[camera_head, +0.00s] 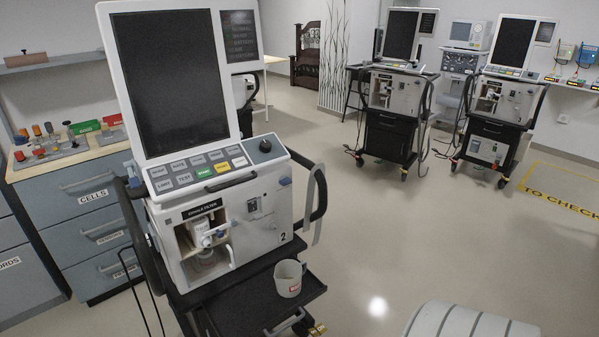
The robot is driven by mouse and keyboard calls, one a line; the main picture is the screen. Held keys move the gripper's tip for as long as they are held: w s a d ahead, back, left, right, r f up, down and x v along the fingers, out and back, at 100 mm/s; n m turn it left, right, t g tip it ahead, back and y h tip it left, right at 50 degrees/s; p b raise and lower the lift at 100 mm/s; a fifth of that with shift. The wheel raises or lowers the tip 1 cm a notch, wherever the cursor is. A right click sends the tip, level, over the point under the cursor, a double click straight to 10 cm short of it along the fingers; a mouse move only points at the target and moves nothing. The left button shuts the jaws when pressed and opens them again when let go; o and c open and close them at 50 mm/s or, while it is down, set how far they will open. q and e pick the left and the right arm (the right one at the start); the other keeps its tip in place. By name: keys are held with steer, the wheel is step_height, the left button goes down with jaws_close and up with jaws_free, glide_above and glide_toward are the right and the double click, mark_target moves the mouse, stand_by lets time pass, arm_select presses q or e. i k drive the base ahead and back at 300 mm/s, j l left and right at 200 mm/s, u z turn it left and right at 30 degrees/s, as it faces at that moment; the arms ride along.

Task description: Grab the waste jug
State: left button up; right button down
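A white jug (289,279) with a handle and a small red label stands upright on the black tray shelf (240,312) at the front of the nearest ventilator (235,238). I take it to be the waste jug. It stands apart from the ventilator's open front compartment (207,247), which holds white fittings and a clear container. Neither of my grippers can be made out in the head view, and nothing is seen holding the jug.
A drawer counter (88,228) with coloured parts stands left of the ventilator. Two more ventilators (392,118) (498,125) stand at the back right. Clear floor (400,230) lies to the right, up to yellow floor marking (562,197). A white ridged shape fills the bottom right edge.

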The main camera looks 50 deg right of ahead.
mark_target(288, 273)
steer(key=z, duration=1.5)
